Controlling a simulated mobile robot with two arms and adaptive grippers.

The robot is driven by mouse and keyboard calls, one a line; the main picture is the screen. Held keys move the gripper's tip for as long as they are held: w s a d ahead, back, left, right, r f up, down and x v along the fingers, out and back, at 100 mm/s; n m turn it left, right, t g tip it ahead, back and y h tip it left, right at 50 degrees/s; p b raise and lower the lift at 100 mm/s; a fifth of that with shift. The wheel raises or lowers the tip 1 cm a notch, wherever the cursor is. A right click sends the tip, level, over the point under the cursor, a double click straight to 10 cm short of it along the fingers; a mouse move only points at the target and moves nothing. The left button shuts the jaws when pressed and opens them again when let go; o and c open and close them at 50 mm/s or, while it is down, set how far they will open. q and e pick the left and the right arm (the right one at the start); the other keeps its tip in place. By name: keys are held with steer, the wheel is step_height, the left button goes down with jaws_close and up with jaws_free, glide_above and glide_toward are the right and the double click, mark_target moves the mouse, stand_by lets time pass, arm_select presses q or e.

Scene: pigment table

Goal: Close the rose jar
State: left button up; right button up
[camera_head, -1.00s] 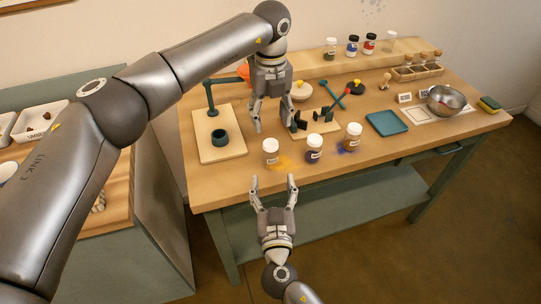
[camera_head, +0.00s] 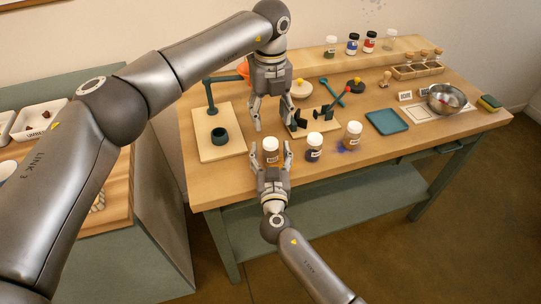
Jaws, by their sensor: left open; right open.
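Three small labelled jars stand along the table's front: a left jar (camera_head: 271,151), a middle jar (camera_head: 314,148) with dark contents, and a right jar (camera_head: 352,134). Their labels are too small to read, so I cannot tell which is the rose jar. My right gripper (camera_head: 271,147) is open, with its fingers on either side of the left jar; I cannot tell whether they touch it. My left gripper (camera_head: 273,118) is open and empty, pointing down just behind the left jar. I see no separate lid that I can match to a jar.
A board with a teal stand and cup (camera_head: 219,136) is at the left. A small wooden stand (camera_head: 312,129) with black holders is behind the jars. A teal tray (camera_head: 387,122), a metal bowl (camera_head: 446,99) and a sponge (camera_head: 489,103) lie to the right.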

mark_target(271, 142)
jaws_close()
arm_select(q)
steer(key=n, duration=1.3)
steer(key=shift+n, duration=0.3)
steer(key=shift+f, duration=4.05)
